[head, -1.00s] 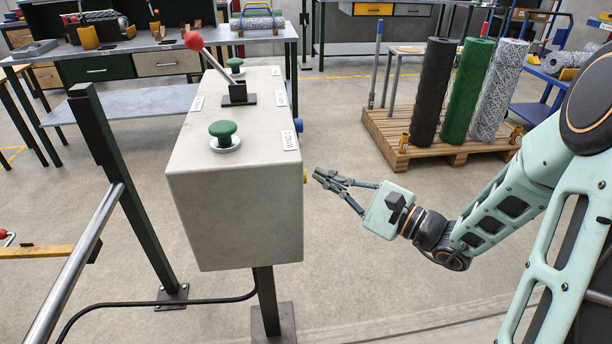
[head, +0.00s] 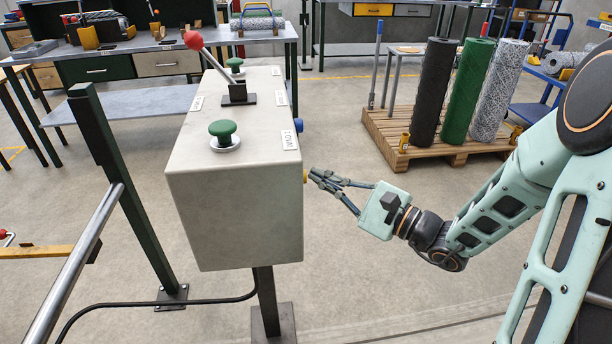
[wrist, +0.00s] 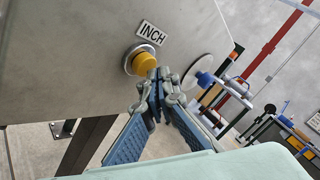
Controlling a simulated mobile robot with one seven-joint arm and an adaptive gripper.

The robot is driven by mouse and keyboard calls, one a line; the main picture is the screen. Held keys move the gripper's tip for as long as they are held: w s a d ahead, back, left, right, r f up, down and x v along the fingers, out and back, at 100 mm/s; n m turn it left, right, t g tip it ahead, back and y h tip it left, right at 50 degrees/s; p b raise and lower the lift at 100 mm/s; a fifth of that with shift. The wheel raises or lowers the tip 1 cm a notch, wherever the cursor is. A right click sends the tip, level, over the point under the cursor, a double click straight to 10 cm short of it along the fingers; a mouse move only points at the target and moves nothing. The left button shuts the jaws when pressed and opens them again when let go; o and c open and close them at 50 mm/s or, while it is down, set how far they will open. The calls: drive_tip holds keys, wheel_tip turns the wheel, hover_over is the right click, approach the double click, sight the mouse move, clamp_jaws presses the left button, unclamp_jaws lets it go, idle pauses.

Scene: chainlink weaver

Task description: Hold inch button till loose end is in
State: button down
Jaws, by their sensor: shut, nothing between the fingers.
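The yellow inch button (wrist: 145,63) sits in a silver ring on the side of the grey control box, below a white INCH label (wrist: 152,33). In the head view a sliver of the yellow button (head: 305,176) shows at the box's right edge. My gripper (wrist: 160,82) is shut and empty, its fingertips right at the button. In the head view my gripper (head: 313,174) points left at the button. I cannot tell whether the tips touch or press it. No loose wire end can be made out.
The control box (head: 235,215) stands on a post and carries a green button (head: 223,130), a red-knobbed lever (head: 194,41) and a blue button (head: 298,125). A pallet (head: 380,135) with mesh rolls stands at the back right. The floor below my gripper is clear.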

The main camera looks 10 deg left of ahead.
drive_tip(key=shift+s+a, duration=0.2)
drive_tip(key=shift+a, duration=0.35)
idle(1.7)
drive_tip(key=shift+d, duration=0.1)
idle(1.6)
drive_tip(key=shift+w+d, duration=0.3)
drive_tip(key=shift+d, duration=0.5)
drive_tip(key=shift+d, duration=0.1)
drive_tip(key=shift+w+d, duration=0.25)
drive_tip(key=shift+d, duration=0.55)
drive_tip(key=shift+w+d, duration=0.2)
drive_tip(key=shift+d, duration=0.55)
drive_tip(key=shift+w+d, duration=0.25)
drive_tip(key=shift+d, duration=0.55)
